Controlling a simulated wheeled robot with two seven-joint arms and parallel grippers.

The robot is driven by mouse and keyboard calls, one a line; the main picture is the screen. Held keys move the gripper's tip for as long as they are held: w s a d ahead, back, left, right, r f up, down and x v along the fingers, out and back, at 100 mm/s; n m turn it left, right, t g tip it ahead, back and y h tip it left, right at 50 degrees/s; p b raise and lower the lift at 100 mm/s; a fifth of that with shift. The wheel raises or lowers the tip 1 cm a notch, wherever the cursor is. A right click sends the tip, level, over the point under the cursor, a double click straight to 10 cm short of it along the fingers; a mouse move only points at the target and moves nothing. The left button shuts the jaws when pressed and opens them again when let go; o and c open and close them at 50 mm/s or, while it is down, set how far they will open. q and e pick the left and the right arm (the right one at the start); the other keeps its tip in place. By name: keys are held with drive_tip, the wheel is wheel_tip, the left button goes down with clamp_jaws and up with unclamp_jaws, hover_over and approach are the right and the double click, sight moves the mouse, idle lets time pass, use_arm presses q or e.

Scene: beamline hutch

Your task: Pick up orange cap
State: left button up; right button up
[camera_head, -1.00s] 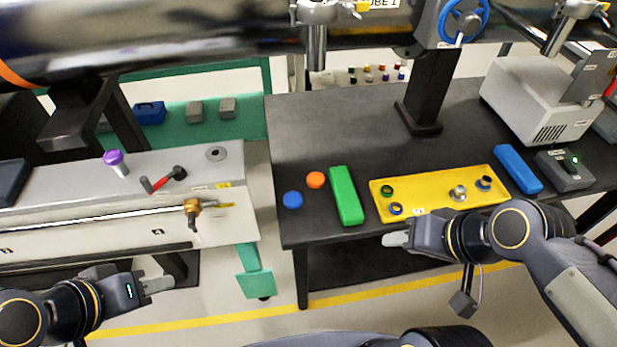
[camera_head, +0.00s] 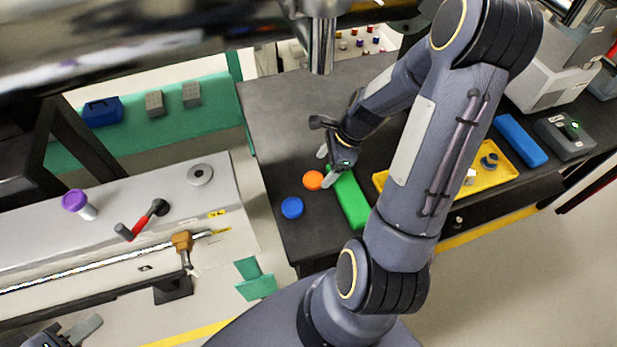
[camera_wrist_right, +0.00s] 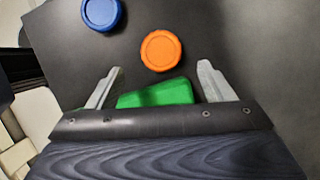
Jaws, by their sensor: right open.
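The orange cap (camera_head: 313,180) is a round disc lying flat on the dark table, between a blue cap and a green block. It also shows in the right wrist view (camera_wrist_right: 161,51), just beyond and between the fingertips. My right gripper (camera_head: 325,169) is open and empty, above the table close to the orange cap and over the far end of the green block. Its two fingers show spread apart in the right wrist view (camera_wrist_right: 160,68). My left gripper (camera_head: 84,329) is at the bottom left corner, partly cut off, away from the cap.
The blue cap (camera_head: 292,208) lies left of the orange cap. The green block (camera_head: 349,201) lies close on the right. A yellow tray (camera_head: 508,162) is partly hidden behind my right arm. A metal post (camera_head: 323,45) hangs from the beam pipe above the table's back.

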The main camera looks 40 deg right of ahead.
sight(314, 178)
drive_tip(key=x, duration=0.5)
drive_tip(key=shift+w+a, duration=0.1)
drive_tip(key=shift+w, duration=0.1)
drive_tip(key=c, duration=1)
